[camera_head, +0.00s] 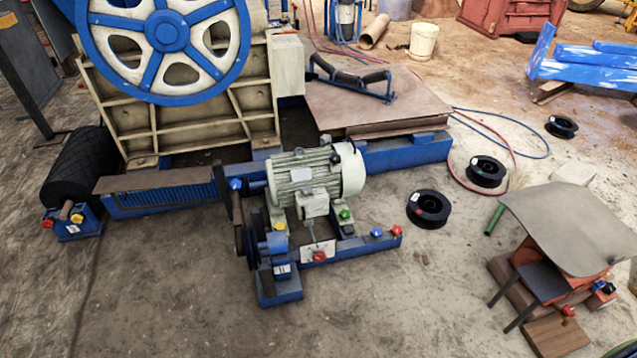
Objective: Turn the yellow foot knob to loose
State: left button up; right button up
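A small yellow knob (281,227) sits at the near left foot of the pale green electric motor (316,172). It is small in the picture, and I cannot tell whether it is turned to loose or tight. A green knob (345,213) sits at the motor's right foot. Another yellow knob (77,218) is on a blue block at the far left, beside the black roller. The motor stands on a blue frame (350,247). Neither of my grippers is in view.
Red knobs (319,257) and a blue knob (377,232) are on the motor frame. A belt pulley (250,235) stands close left of the yellow foot knob. The crusher's blue flywheel (165,30) is behind. Black spools (428,208) lie right; the front floor is clear.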

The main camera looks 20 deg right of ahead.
aim_at(280, 226)
jog(key=i+j, duration=0.35)
jog(key=i, duration=0.3)
jog(key=i+j+z, duration=0.25)
jog(key=z, duration=0.25)
jog(key=i+j+z, duration=0.45)
